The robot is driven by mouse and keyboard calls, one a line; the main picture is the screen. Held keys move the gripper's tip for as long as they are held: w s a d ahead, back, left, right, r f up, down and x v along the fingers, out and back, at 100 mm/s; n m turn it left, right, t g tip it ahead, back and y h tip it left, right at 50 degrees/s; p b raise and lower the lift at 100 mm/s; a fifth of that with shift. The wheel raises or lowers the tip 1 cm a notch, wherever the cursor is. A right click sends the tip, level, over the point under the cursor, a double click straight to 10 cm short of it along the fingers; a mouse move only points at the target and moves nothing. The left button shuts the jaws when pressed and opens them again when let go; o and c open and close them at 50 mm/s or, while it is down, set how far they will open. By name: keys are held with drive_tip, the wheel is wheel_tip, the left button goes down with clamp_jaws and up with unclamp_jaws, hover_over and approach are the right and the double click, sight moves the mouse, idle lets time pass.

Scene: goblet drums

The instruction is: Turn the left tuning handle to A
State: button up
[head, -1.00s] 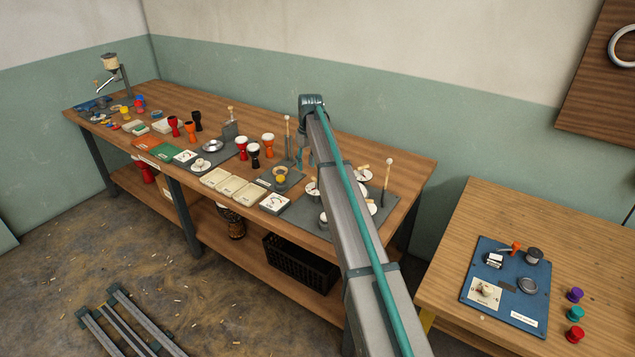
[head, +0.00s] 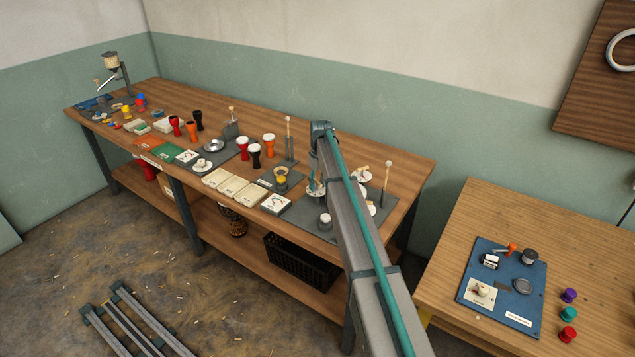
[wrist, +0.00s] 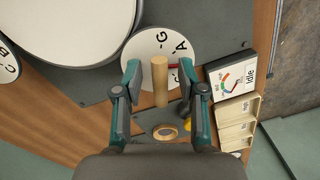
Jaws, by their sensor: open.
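In the wrist view, a wooden peg handle (wrist: 160,82) stands on a white lettered dial (wrist: 152,42). The other letters are hidden or out of view. My gripper (wrist: 160,70) is open, with one teal finger on each side of the handle. I cannot tell whether either finger touches it. In the head view my arm covers much of this spot.
A large white drumhead (wrist: 80,22) lies beside the dial, with part of another lettered dial (wrist: 7,62) beyond it. A gauge reading Idle (wrist: 238,77), pale trays (wrist: 238,116) and a wooden ring (wrist: 165,132) are near. An upright rod (head: 387,184) stands right of my arm.

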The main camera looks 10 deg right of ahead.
drive_tip(key=shift+f, duration=0.2)
clamp_jaws()
drive_tip(key=shift+n, duration=0.3)
drive_tip(key=n+b, duration=0.1)
drive_tip(key=n, duration=0.1)
drive_tip(key=shift+f+n+b, duration=0.1)
drive_tip(key=shift+n+b, duration=0.2)
drive_tip(key=shift+b, duration=0.05)
drive_tip(key=shift+w+n+b, duration=0.1)
drive_tip(key=shift+n+b, duration=0.55)
drive_tip(key=shift+n, duration=1.65)
